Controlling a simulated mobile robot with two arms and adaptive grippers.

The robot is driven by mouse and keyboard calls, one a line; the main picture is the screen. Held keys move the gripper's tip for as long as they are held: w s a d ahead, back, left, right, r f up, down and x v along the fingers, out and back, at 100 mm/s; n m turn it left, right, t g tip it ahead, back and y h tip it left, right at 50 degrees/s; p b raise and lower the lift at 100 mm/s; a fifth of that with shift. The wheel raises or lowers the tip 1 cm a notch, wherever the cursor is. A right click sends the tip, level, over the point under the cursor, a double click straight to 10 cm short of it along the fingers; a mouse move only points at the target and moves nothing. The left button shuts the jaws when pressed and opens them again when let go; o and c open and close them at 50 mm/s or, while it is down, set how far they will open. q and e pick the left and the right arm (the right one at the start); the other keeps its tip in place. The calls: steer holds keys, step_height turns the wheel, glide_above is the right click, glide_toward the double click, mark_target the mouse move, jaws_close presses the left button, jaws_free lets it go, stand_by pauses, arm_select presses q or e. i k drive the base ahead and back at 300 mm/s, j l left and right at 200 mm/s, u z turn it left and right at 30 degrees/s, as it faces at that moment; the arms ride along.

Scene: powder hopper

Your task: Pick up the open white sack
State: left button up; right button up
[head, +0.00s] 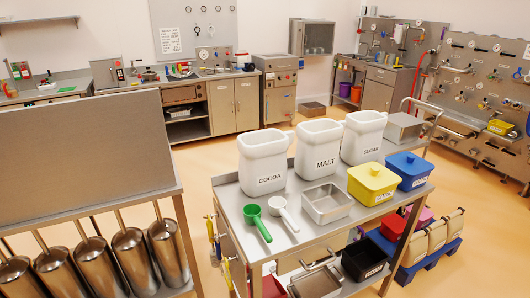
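I cannot make out an open white sack in the head view. Three white open-topped tubs stand in a row on the steel trolley (330,225). They are the COCOA tub (265,160), the MALT tub (318,150) and the SUGAR tub (362,137). Several cream containers (437,237) stand on a blue pallet (430,262) on the floor at the lower right; I cannot tell whether they are sacks or cans. Neither of my grippers is in view.
A green scoop (256,221), a white scoop (284,210), a steel pan (326,203), a yellow lidded box (373,183) and a blue lidded box (408,170) share the trolley. A steel rack (85,150) with several metal cylinders fills the left. Floor behind the trolley is clear.

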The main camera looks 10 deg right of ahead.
mark_target(263, 168)
steer(key=i+l+u, duration=0.1)
steer(key=l, duration=0.5)
steer(key=i+l, duration=0.15)
steer(key=l, duration=0.45)
steer(key=i+l+u, duration=0.15)
steer(key=l, duration=1.1)
steer(key=u, duration=0.05)
